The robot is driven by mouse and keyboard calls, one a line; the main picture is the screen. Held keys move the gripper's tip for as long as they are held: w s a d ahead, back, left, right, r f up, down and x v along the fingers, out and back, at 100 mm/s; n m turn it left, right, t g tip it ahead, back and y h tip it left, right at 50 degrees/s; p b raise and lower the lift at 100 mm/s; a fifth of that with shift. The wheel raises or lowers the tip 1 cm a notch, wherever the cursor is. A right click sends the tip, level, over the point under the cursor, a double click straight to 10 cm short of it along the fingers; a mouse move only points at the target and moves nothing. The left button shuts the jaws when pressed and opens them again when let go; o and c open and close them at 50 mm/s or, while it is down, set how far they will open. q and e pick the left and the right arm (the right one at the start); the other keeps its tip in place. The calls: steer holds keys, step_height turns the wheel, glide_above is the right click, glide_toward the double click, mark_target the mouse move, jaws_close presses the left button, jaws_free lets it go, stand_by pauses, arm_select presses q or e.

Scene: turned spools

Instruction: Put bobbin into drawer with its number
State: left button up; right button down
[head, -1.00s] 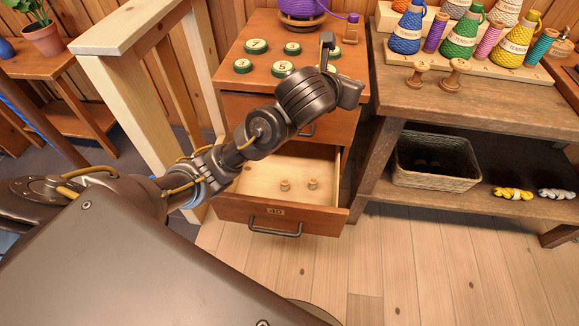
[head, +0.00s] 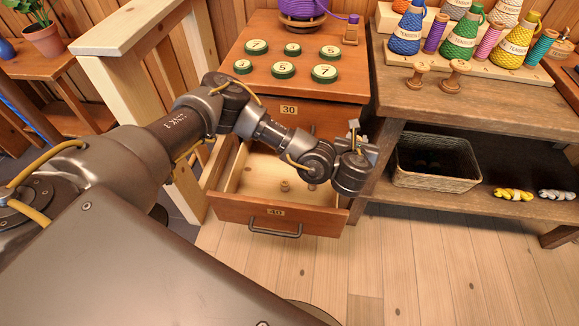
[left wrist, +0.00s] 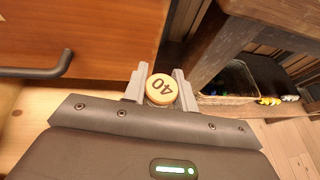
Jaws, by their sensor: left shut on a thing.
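My left gripper (head: 356,140) is at the right of the cabinet, by the right side of the open drawer. In the left wrist view my left gripper (left wrist: 159,86) is shut on a pale round bobbin (left wrist: 161,89) whose end face reads 40. I cannot make the bobbin out clearly in the head view. The open lower drawer (head: 235,209) has a plate reading 40 and a dark handle. Small wooden bobbins (head: 285,187) stand inside it, partly covered by my arm. The drawer above, with plate 30 (head: 289,110), is shut. My right gripper is out of view.
Numbered green discs (head: 283,70) lie on the cabinet top. The workbench (head: 440,100) at right holds thread cones and two wooden spools (head: 455,73). A basket (head: 435,163) sits on its lower shelf. A wooden post frame stands left of the cabinet.

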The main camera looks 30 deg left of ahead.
mark_target(256, 173)
arm_select(q)
steer(key=s+a+f+n+g+y, duration=0.2)
steer(key=a+f+n+g+y, duration=0.8)
steer(key=a+f+n, duration=0.3)
steer(key=shift+s+a+f+y, duration=0.2)
steer(key=shift+a+f+y, duration=0.15)
steer(key=shift+f, duration=0.25)
